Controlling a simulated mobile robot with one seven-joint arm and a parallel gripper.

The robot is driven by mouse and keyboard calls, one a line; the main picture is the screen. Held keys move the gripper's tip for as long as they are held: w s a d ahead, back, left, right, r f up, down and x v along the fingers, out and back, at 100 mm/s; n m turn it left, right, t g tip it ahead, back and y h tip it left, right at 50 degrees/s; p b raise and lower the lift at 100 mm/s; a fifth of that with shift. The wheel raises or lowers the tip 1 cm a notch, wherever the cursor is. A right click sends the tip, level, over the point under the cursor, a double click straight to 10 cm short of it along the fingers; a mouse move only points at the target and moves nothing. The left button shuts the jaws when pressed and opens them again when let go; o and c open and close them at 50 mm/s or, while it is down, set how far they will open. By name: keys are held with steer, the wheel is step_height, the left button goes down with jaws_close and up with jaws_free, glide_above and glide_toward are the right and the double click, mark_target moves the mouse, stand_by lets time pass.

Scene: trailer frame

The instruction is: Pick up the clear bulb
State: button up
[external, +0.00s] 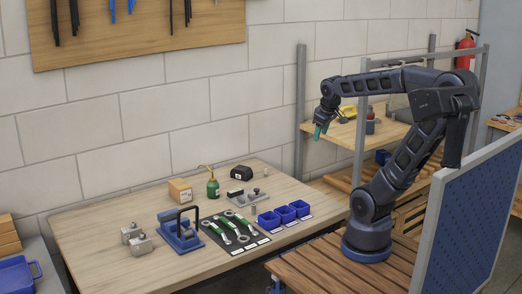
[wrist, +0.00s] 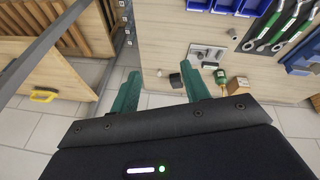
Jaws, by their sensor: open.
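I cannot make out a clear bulb in either view; it may be too small or hidden. My gripper (external: 319,132) hangs at the end of the raised arm, above and to the right of the wooden workbench (external: 105,216). In the wrist view my gripper (wrist: 161,85) shows two green fingers spread apart with nothing between them. Beyond the fingers lie the bench top and the floor.
On the bench are a green oil can (external: 213,187), a wooden block (external: 180,191), a black case (external: 241,172), blue bins (external: 285,214), a tool mat with wrenches (external: 234,234) and a blue vise-like fixture (external: 181,237). A shelf frame (external: 301,95) stands near my arm.

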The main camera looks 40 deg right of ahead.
steer(key=w+f+n+h, duration=0.1)
steer(key=w+n, duration=0.4)
steer(key=w, duration=0.4)
steer(key=n+g+h, duration=0.2)
steer(key=n, duration=1.5)
glide_above(265, 169)
steer(key=s+a, duration=0.2)
steer(key=a, duration=0.1)
step_height(265, 169, down, 20)
steer(key=shift+x, duration=5.2)
steer(key=shift+a, duration=0.1)
steer(key=c, duration=0.8)
